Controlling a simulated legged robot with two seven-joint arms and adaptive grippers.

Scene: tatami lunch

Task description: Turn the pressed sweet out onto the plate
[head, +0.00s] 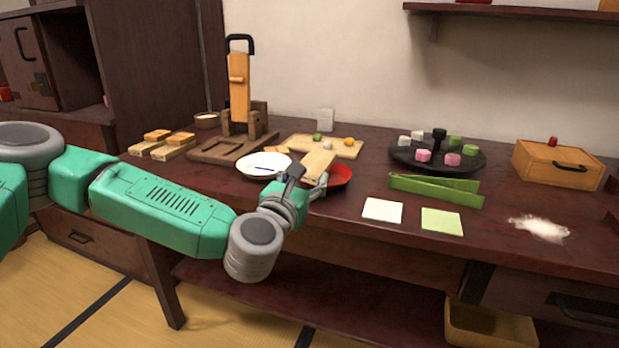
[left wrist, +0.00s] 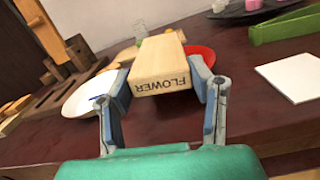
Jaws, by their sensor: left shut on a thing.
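My left gripper (head: 307,183) is shut on a pale wooden block marked FLOWER (head: 318,164), which looks like a sweet mould. In the left wrist view the block (left wrist: 160,65) sits between the two fingers (left wrist: 165,88), its lettering upside down. The block is held over or beside a white plate (head: 251,165) and a red plate (head: 339,178), both partly covered. I cannot tell whether a sweet is in the block. My right gripper is not in view.
A wooden press (head: 238,90) stands behind on the left, beside small wooden blocks (head: 160,148). A board (head: 322,146) holds small coloured balls. A dark round tray (head: 402,157) holds pink, green and white sweets. Green tongs (head: 436,190), two paper squares (head: 382,210) and a wooden box (head: 556,166) lie right.

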